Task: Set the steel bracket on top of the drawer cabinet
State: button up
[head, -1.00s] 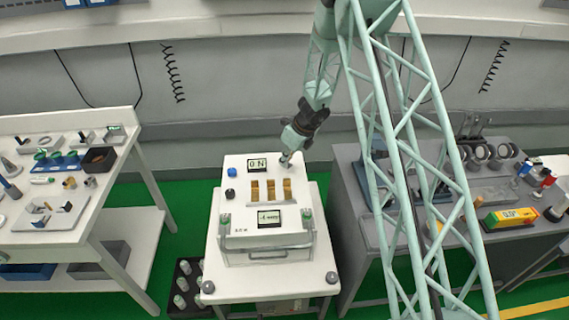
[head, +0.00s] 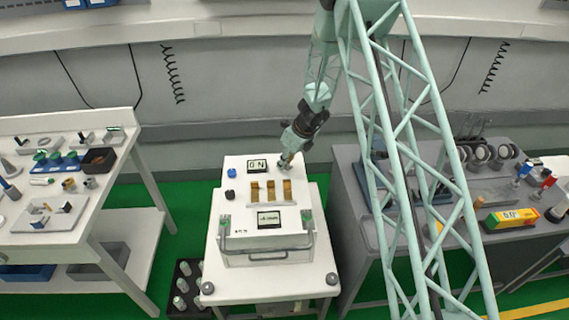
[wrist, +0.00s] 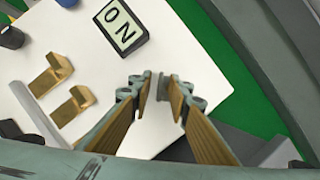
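The white cabinet-like unit (head: 233,208) with a front handle stands in the middle; I take it for the drawer cabinet. My gripper (head: 287,160) is over its back right corner.
Three brass clips (head: 270,191) stand on the unit, also in the wrist view (wrist: 73,106). A small display (head: 257,164) and a blue knob (head: 231,172) are behind them. A white table (head: 75,225) stands left, a grey bench (head: 350,205) right. Green floor lies between.

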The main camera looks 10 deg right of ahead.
jog(key=shift+r, duration=0.15)
jog(key=shift+s+d+r+p, duration=0.15)
jog(key=shift+r+p, duration=0.15)
jog(key=shift+r, duration=0.25)
jog(key=p+v, duration=0.2)
jog(key=v, duration=0.8)
jog(key=shift+r, duration=0.3)
jog(key=shift+s+d+r, duration=0.15)
